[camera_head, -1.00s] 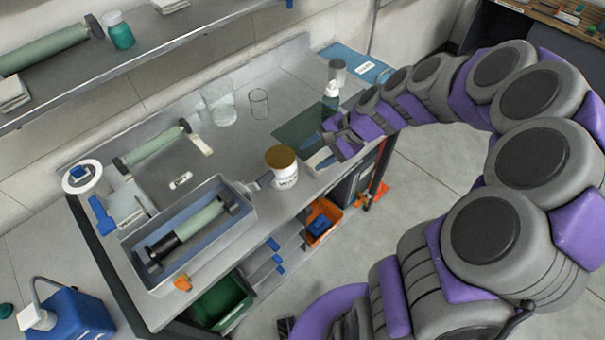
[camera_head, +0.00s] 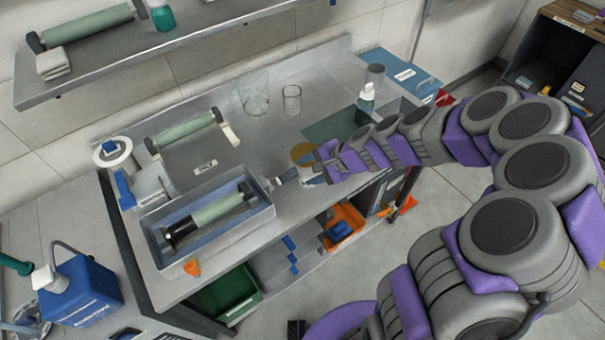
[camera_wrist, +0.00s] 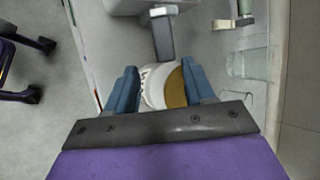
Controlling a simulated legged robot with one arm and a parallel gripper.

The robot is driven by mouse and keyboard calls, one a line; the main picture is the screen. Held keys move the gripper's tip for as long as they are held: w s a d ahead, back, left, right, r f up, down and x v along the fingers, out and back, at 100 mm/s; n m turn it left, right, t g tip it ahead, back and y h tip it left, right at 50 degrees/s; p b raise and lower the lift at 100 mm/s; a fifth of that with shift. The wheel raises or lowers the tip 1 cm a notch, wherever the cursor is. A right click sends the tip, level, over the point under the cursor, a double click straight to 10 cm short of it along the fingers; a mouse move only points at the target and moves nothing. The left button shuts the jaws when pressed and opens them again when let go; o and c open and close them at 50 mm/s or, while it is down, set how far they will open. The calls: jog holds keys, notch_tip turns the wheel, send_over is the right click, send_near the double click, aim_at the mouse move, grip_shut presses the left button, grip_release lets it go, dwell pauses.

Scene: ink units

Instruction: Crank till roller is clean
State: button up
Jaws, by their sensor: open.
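The green roller (camera_head: 217,210) lies in a blue-grey open tray unit (camera_head: 150,222) on the bench; its left end is black. A dark grey crank handle (camera_head: 287,175) sticks out of the unit's right side; it also shows in the wrist view (camera_wrist: 163,42), just ahead of my fingers. My gripper (camera_wrist: 159,66) is open, its two blue fingers apart and not touching the handle. In the head view my gripper (camera_head: 317,163) is right of the handle. A white jar with a gold lid (camera_wrist: 176,88) shows between and below the fingers. In the head view the gripper partly hides the jar (camera_head: 302,153).
A second green roller (camera_head: 187,131), a glass beaker (camera_head: 253,97) and a glass cup (camera_head: 291,98) stand behind. A spray bottle (camera_head: 366,97) stands at the right. An orange piece (camera_head: 192,267) sits at the tray's front. An orange bin (camera_head: 343,222) is below the bench.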

aim_at(291, 173)
jog(key=a+f, duration=0.1)
jog(key=a, duration=0.1)
jog(key=a+f, duration=0.1)
jog(key=a, duration=0.1)
jog(key=w+a+f, duration=0.1)
jog(key=a, duration=0.1)
jog(key=shift+a+b, duration=0.3)
jog(key=shift+a, duration=0.05)
jog(key=d, duration=0.4)
jog(key=shift+r, duration=0.15)
jog(key=shift+c, duration=1)
jog(key=shift+s+a, duration=0.25)
jog(key=shift+a, duration=1)
jog(key=c, duration=0.4)
jog(key=shift+w+a+f, duration=0.1)
jog(key=shift+w+f, duration=0.05)
jog(key=shift+f, duration=0.05)
jog(key=c, duration=0.3)
grip_shut()
jog(key=shift+w+d, duration=0.15)
jog(key=shift+d, duration=0.05)
